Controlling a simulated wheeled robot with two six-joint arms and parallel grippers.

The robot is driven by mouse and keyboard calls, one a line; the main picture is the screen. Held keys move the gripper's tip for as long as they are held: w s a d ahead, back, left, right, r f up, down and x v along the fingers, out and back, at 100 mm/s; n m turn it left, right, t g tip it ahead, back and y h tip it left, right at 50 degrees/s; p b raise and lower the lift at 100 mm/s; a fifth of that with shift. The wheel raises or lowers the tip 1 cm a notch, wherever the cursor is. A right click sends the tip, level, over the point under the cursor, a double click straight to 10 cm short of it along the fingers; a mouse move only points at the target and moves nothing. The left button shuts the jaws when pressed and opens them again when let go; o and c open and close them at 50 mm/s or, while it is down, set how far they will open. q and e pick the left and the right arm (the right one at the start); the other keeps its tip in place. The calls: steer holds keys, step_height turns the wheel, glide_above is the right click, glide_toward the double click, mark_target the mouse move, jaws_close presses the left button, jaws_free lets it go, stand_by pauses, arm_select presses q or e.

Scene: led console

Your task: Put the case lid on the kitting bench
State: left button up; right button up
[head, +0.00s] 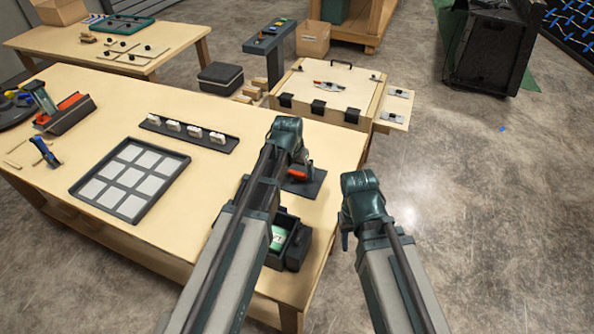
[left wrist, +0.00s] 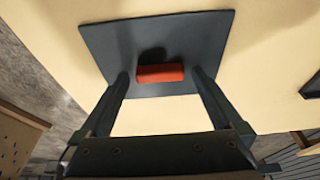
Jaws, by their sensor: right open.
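The case lid (head: 309,186) is a dark flat plate with a red handle, lying on the wooden bench (head: 225,105) near its right edge. It also shows in the left wrist view (left wrist: 200,35), where its red handle (left wrist: 161,73) sits between the fingers. My left gripper (left wrist: 160,73) is open, with a gap on each side of the handle. In the head view my left gripper (head: 301,168) is partly hidden by its arm. My right gripper (head: 345,238) is off the bench's right side, over the floor, empty and mostly hidden by its own arm.
An open black case (head: 297,246) with something green inside stands nearer, partly behind my left arm. A grid tray (head: 82,187) and a dark rack (head: 225,146) with several white blocks lie to the left. A wooden box (head: 325,90) stands beyond the bench.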

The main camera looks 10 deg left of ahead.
mark_target(293, 185)
arm_select(q)
steer(key=d+p+v, duration=0.1)
steer(key=p+v, duration=1.1)
steer(key=s+d+g, duration=0.1)
steer(key=s+d, duration=0.1)
steer(key=s, duration=0.4)
steer(key=s+d+m+g+y, duration=0.1)
steer(key=s+d, duration=0.1)
steer(key=s, duration=0.4)
steer(key=s+d+g+y, duration=0.1)
steer(key=s+d, duration=0.1)
steer(key=s, duration=0.4)
steer(key=shift+d+f+m+g, duration=0.15)
steer(key=shift+d+m+g, duration=0.15)
steer(key=shift+d, duration=0.05)
steer(key=shift+f, duration=0.2)
